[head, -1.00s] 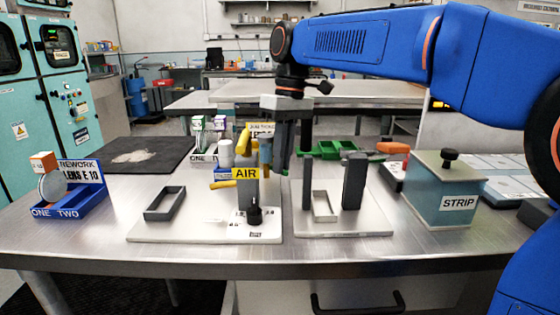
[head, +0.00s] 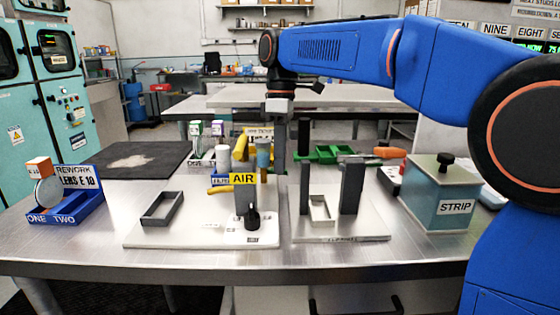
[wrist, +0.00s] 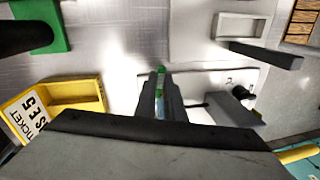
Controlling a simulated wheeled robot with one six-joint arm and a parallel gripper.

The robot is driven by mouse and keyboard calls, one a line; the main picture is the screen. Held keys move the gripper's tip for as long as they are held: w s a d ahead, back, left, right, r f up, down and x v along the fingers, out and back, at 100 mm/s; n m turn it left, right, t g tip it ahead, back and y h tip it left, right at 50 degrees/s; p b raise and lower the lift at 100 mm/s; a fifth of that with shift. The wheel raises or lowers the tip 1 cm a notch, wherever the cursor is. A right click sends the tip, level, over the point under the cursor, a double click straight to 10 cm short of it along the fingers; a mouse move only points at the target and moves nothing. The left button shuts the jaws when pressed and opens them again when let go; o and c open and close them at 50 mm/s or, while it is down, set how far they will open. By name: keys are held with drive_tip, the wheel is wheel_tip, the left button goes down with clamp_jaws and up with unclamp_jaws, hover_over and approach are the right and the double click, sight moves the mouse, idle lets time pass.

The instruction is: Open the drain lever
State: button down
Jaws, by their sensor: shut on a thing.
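My gripper (head: 280,168) hangs pointing down behind the two pale fixture plates. In the wrist view its fingers (wrist: 160,98) are close together on a thin thing (wrist: 160,70) with green and blue showing; most of it is hidden. A small black upright knob (head: 253,212) stands on the white plate (head: 160,234) by the post with the yellow AIR label (head: 243,179). It also shows in the wrist view (wrist: 240,92), right of the fingers and apart from them. No part is marked as the drain lever, and I cannot tell which it is.
Dark posts (head: 352,188) and a small tray (head: 320,209) stand on the right plate. The STRIP tank (head: 440,185) is at right, the blue rework rack (head: 75,207) at left. A yellow bin (wrist: 75,95) and green bin (wrist: 50,20) lie near my gripper.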

idle(0.4)
drive_tip(key=c, duration=1.8)
unclamp_jaws()
drive_tip(key=shift+c, duration=0.2)
wheel_tip(320, 180, up, 12)
drive_tip(key=w, duration=0.2)
drive_tip(key=shift+d, duration=0.15)
drive_tip(key=shift+s+f, duration=0.1)
